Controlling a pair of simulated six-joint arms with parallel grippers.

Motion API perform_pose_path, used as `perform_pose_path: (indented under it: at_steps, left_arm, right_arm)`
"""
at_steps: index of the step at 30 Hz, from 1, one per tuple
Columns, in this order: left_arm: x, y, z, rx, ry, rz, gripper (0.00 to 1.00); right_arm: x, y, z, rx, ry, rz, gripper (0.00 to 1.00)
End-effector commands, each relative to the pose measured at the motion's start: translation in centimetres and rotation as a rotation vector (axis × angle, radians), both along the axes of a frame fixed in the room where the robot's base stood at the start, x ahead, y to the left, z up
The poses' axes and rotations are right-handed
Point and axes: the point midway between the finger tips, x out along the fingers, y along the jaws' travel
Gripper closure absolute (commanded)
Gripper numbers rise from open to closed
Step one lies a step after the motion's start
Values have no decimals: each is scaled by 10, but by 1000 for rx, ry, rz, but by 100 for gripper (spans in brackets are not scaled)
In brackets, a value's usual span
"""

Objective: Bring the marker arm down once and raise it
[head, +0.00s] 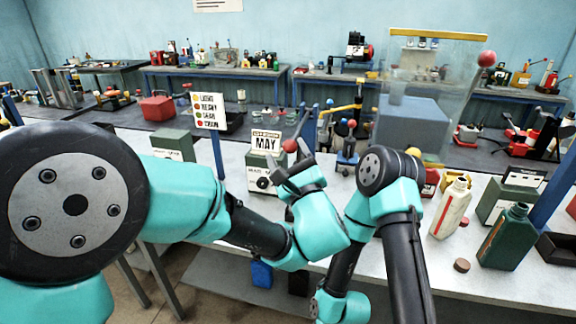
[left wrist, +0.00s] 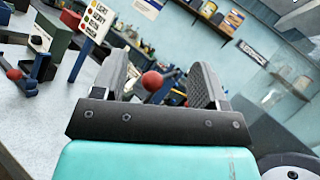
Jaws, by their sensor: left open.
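The marker arm seems to be the blue lever (head: 308,131) with a red ball knob (head: 290,146), raised beside the MAY date sign (head: 266,142). My left gripper (head: 289,160) is open, with its fingertips close to the red knob. In the left wrist view, the knob (left wrist: 152,81) shows between the spread fingers of my left gripper (left wrist: 160,80). I cannot tell whether the fingers touch it. The lever's base is largely hidden by my left arm. My right arm is folded at the middle of the head view, and its gripper is not in view.
A sign board with coloured dots (head: 209,111) stands left of the lever. A small blue device with a red ball (head: 347,150) stands to its right. A cream bottle (head: 449,208) and a green bottle (head: 504,238) stand at right, with a brown cap (head: 461,265) nearby.

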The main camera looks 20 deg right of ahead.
Motion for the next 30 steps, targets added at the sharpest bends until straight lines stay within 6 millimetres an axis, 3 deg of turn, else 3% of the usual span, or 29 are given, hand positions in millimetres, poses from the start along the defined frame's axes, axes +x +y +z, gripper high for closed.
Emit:
perform_pose_path:
  at_steps: [3,9,30]
  left_arm:
    - [-22,6,3,1,-1,-2,34]
    - [-42,13,5,0,-1,0,34]
    - [-45,13,4,18,12,6,33]
  right_arm:
    - [0,0,0,0,0,0,36]
    - [0,0,0,0,0,0,36]
    - [0,0,0,0,0,0,36]
